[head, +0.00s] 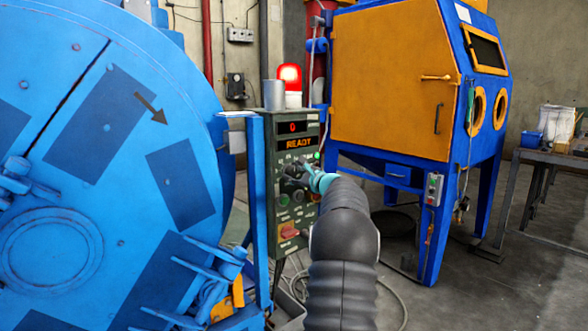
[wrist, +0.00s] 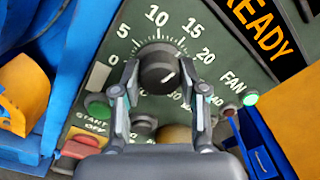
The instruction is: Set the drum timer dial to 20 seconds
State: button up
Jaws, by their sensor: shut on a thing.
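The timer dial (wrist: 157,66) is a round black knob on the dark green control panel (wrist: 205,62). Its printed scale runs 0, 5, 10, 15, 20 around it. A short white line slants across the knob face right of centre; I cannot tell exactly which number it points to. My gripper (wrist: 158,76) is shut on the dial, one finger on each side. In the head view my gripper (head: 297,177) is at the panel front (head: 310,150), and my arm and gripper hide much of the dial area.
An orange READY display (head: 300,143) is lit above, with a small red display over it. In the wrist view, a green START button (wrist: 97,106), a red OFF switch (wrist: 85,143) and a lit green FAN lamp (wrist: 251,99) are near. The blue drum (head: 110,130) stands left.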

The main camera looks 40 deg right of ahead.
jog(key=m+p, duration=0.1)
jog(key=m, duration=0.2)
jog(key=shift+r+p, duration=0.1)
jog(key=shift+p, duration=0.3)
jog(key=shift+m+p, duration=0.35)
jog(key=shift+m, duration=1.05)
jog(key=shift+f, duration=0.2)
jog(key=o, duration=1.1)
jog(key=s, duration=0.4)
jog(key=s+a, duration=0.1)
jog(key=s, duration=0.7)
jog(key=shift+a, duration=0.15)
